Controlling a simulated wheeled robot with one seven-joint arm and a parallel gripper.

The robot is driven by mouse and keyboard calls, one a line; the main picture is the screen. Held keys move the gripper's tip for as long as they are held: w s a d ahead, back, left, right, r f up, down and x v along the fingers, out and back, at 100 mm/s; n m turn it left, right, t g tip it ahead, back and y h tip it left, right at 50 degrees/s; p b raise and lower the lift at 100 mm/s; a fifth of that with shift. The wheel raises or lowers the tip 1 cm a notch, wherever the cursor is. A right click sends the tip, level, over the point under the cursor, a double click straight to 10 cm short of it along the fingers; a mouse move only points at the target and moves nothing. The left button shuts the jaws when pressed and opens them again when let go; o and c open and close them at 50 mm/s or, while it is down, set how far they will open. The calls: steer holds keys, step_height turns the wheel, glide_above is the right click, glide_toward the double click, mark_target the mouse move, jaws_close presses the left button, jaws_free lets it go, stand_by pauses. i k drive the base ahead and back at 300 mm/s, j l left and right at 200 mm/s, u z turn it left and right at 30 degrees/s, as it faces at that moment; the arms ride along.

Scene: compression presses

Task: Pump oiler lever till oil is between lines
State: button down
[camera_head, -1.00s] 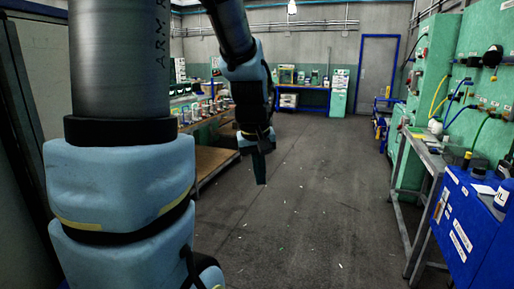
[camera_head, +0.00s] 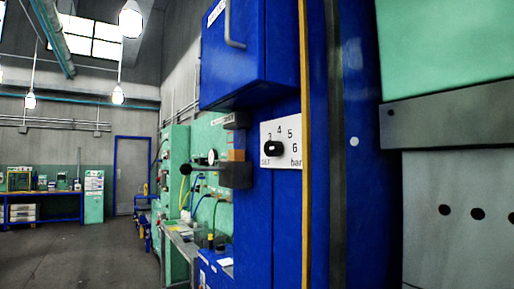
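A small grey unit, which looks like the oiler, is fixed to the left side of the blue press column, near the middle of the view. Its narrow reservoir (camera_head: 237,143) shows an orange-brown band in the lower part. The level lines are too small to read. A dark lever (camera_head: 205,169) sticks out to the left from the block at the unit's base, ending in a round black knob. A small white label sits above the unit, too small to read surely. My gripper and arm are not in view.
A pressure dial (camera_head: 275,148) marked 3 to 6 bar is on the blue column right of the oiler. A blue box (camera_head: 262,55) with a grey handle juts out above. Green cabinets (camera_head: 178,190) and a bench stand behind at left. The floor (camera_head: 95,250) at left is clear.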

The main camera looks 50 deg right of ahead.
mark_target(185, 169)
steer(key=z, duration=1.45)
